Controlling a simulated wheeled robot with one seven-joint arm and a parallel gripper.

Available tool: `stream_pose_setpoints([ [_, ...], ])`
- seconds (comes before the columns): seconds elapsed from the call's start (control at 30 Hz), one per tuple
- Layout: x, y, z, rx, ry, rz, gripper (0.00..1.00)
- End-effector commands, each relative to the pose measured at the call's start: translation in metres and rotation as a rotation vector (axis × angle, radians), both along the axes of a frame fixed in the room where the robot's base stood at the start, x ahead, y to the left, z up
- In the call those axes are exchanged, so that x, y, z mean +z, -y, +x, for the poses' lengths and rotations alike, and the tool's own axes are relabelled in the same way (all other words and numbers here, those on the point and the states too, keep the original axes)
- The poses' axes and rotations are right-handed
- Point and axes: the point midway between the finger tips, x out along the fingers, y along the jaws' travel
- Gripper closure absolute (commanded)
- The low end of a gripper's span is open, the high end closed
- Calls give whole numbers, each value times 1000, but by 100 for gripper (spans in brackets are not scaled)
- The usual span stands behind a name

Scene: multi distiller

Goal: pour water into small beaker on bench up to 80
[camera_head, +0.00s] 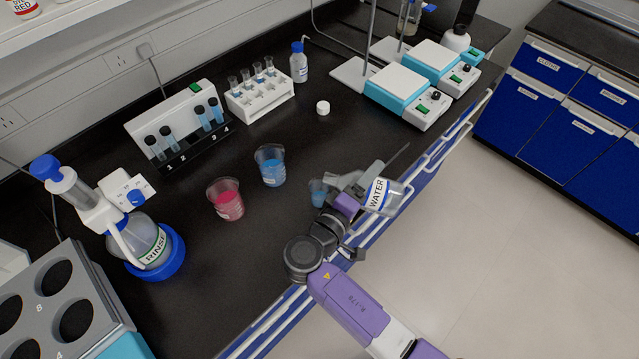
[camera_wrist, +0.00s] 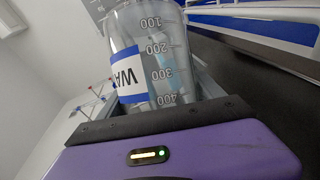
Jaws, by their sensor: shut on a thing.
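My gripper (camera_head: 348,204) is shut on a clear glass vessel labelled WATER (camera_head: 392,199), above the bench's front edge. The vessel is tipped far over, with its narrower end toward the left. In the wrist view the vessel (camera_wrist: 150,55) fills the space beyond the jaws, showing its blue label and marks from 100 to 400. A small beaker (camera_head: 317,191) with bluish contents stands on the bench just left of the vessel and gripper. Its scale and fill level are too small to read. Whether water is flowing cannot be told.
A beaker of blue liquid (camera_head: 270,168) and a beaker of pink liquid (camera_head: 228,203) stand left of the small beaker. A rail (camera_head: 448,138) runs along the bench front.

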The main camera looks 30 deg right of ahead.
Motion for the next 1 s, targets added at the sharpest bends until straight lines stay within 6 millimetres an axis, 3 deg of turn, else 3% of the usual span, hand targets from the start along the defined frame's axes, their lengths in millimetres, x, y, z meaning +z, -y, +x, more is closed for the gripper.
stream_pose_setpoints([
  [1.0, 9, -1, 1, 0, -43, -54, 96],
])
